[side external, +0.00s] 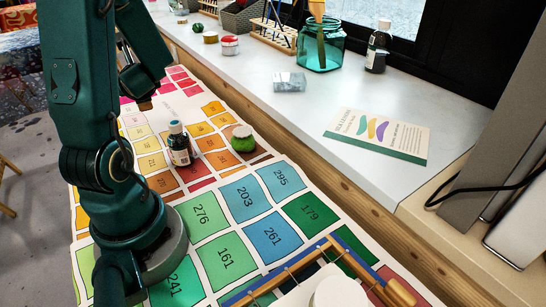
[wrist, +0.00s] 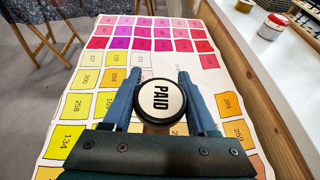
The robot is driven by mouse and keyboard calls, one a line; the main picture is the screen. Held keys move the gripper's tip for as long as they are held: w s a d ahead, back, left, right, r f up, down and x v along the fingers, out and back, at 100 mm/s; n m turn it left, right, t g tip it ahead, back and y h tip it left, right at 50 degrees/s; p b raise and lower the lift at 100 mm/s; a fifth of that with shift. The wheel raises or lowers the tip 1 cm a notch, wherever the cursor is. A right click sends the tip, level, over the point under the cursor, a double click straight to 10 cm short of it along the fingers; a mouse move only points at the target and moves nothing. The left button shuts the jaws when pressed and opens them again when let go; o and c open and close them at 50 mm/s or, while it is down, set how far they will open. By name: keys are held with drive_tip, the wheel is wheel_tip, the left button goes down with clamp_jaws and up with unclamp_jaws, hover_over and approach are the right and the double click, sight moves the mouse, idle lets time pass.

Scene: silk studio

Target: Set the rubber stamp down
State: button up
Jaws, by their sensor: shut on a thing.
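The rubber stamp (wrist: 160,99) shows in the wrist view as a round black-rimmed top with a cream face reading PAID. My gripper (wrist: 162,78) has its two blue-grey fingers on either side of it and is shut on it. In the side external view, my gripper (side external: 140,88) points down at the far left part of the colour chart, with a small wooden part of the stamp (side external: 146,105) below the fingers. I cannot tell whether the stamp touches the chart (wrist: 145,61).
A dark dropper bottle (side external: 180,145) and a green ball-like item (side external: 243,138) stand on the chart. A wooden frame (side external: 330,245) lies in front. The white sill (side external: 300,110) holds a teal jar (side external: 321,50), a brown bottle (side external: 377,50), a glass block (side external: 290,82) and a leaflet (side external: 376,133).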

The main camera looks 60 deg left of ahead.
wheel_tip(320, 180, up, 11)
drive_tip(key=w+d+m+t+h, duration=0.1)
drive_tip(key=w+d+m+t, duration=0.1)
drive_tip(key=w+d, duration=0.6)
drive_tip(key=w+d+m+t, duration=0.2)
drive_tip(key=w+d, duration=0.2)
drive_tip(key=d, duration=0.8)
wheel_tip(320, 180, down, 11)
drive_tip(key=w+d+f, duration=0.2)
drive_tip(key=d, duration=0.1)
drive_tip(key=w+d+f, duration=0.2)
drive_tip(key=d, duration=0.1)
drive_tip(key=w+d+f, duration=0.2)
drive_tip(key=d+f, duration=0.1)
drive_tip(key=shift+w+f, duration=0.1)
drive_tip(key=shift+w, duration=0.2)
drive_tip(key=shift+f+n, duration=0.3)
drive_tip(key=shift+f, duration=1.65)
drive_tip(key=o, duration=1.4)
drive_tip(key=shift+f, duration=0.15)
drive_tip(key=shift+c, duration=0.2)
